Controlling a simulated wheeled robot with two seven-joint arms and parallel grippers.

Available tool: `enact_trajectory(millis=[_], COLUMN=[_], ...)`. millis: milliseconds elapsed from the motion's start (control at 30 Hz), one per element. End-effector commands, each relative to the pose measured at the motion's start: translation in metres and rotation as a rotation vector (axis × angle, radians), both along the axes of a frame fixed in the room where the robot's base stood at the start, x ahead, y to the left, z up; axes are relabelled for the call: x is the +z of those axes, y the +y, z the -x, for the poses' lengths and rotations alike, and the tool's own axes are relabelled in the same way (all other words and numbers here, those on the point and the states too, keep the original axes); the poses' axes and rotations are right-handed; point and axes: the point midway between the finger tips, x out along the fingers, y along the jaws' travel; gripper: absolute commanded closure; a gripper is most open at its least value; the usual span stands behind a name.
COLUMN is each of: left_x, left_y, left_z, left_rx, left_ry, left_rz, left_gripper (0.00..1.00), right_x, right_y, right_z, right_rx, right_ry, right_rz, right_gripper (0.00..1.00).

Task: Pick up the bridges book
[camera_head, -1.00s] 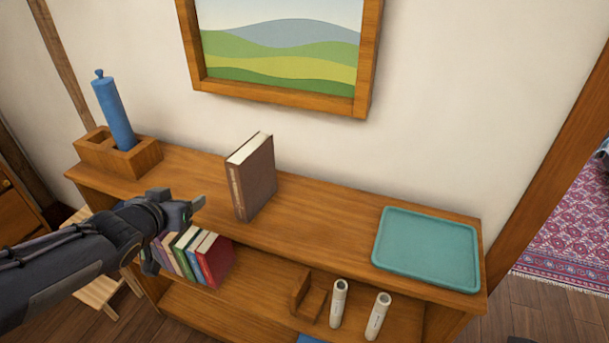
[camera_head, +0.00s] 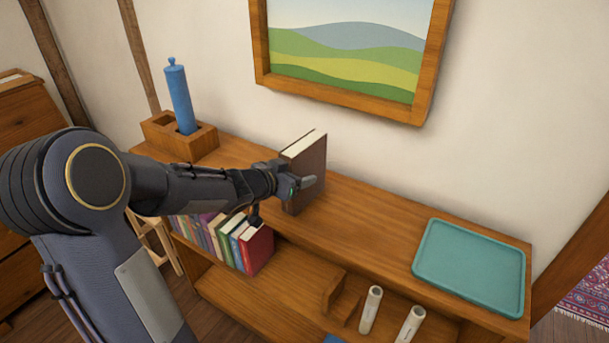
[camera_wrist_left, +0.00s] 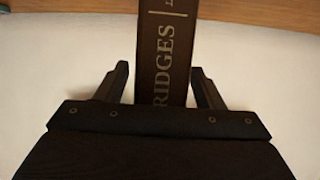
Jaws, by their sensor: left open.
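The bridges book (camera_head: 310,165) is brown with cream pages and stands upright on the shelf top. In the left wrist view its dark spine (camera_wrist_left: 166,50) reads "RIDGES", with the first letter cut off by the gripper body. My left gripper (camera_head: 300,186) is at the book's spine in the head view and hides part of it. In the left wrist view the open fingers (camera_wrist_left: 165,80) stand on either side of the spine, with a gap showing on both sides. My right gripper is not in view.
A wooden holder (camera_head: 163,138) with a blue cylinder (camera_head: 181,100) stands at the left of the wooden shelf (camera_head: 375,215). A teal tray (camera_head: 470,268) lies at the right. Several books (camera_head: 257,250) stand on the level below, near two pale tubes (camera_head: 371,310). A picture frame hangs above.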

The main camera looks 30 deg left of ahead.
Motion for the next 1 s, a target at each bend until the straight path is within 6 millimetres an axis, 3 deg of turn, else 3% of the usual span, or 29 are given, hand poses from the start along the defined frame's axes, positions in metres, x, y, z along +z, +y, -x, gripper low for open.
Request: enact_trajectory(millis=[267,700,1000], left_x=[-0.0006,0.0017,0.0056], left_y=[-0.0004,-0.0005,-0.0005], left_z=[-0.0019,-0.0023,-0.0023], left_rx=[0.0,0.0,0.0], left_ry=[0.0,-0.005,-0.006], left_rz=[0.0,0.0,0.0], left_gripper=[0.41,0.96,0.96], right_x=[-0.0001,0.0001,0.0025], right_y=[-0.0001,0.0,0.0], right_z=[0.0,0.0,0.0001], right_rx=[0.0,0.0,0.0], right_ry=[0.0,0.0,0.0], right_rz=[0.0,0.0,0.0], right_gripper=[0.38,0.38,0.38])
